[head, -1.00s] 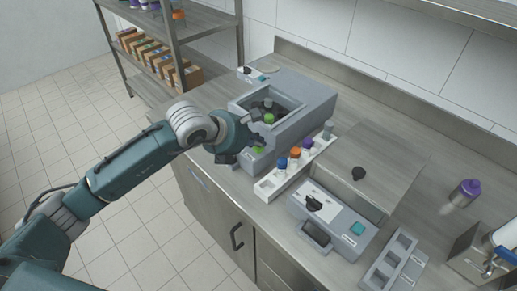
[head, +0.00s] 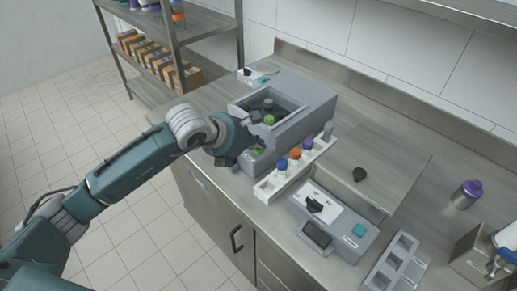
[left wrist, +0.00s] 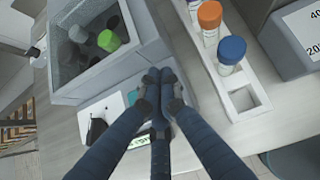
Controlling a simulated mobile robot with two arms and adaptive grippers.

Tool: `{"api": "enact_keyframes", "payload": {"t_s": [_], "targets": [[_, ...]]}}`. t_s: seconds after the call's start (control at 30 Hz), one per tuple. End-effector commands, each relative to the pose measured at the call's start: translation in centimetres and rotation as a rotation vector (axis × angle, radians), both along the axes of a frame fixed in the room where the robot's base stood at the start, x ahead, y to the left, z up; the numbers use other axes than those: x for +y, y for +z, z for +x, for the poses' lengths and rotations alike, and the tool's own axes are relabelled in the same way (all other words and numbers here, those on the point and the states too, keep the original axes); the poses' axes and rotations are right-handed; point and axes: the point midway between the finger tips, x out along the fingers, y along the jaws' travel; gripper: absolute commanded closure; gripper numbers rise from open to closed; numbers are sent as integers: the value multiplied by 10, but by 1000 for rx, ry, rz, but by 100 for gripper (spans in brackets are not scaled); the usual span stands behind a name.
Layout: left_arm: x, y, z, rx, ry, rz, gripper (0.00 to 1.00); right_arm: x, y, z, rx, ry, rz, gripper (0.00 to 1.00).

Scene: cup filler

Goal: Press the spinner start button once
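The spinner (head: 312,117) is a grey box with an open top well at the back of the counter, with a green-capped tube (head: 269,119) inside. It also shows in the left wrist view (left wrist: 100,82). Its front panel has a dark knob (left wrist: 97,128), a green display (left wrist: 138,141) and a teal button (left wrist: 132,97), partly hidden by my fingers. My left gripper (left wrist: 160,75) is shut and empty, with its tips over the panel, just right of the teal button. I cannot tell whether they touch the panel. My right gripper is not in view.
A white rack (head: 270,187) with blue, orange and purple-capped tubes stands close to the right of my left gripper. Another device (head: 340,224) with its own teal button and a grey tray (head: 398,262) stand further right. A purple-capped bottle (head: 467,193) stands far right.

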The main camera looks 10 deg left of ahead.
Motion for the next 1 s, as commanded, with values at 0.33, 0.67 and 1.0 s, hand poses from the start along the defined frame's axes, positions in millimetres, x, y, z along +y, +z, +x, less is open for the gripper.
{"api": "enact_keyframes", "payload": {"t_s": [0.33,0.67,1.0], "targets": [[0,-5,-1,2,-1,0,100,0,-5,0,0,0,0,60],[0,-3,-1,4,-1,1,100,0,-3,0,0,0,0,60],[0,13,0,2,-1,0,100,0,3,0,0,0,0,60]]}}
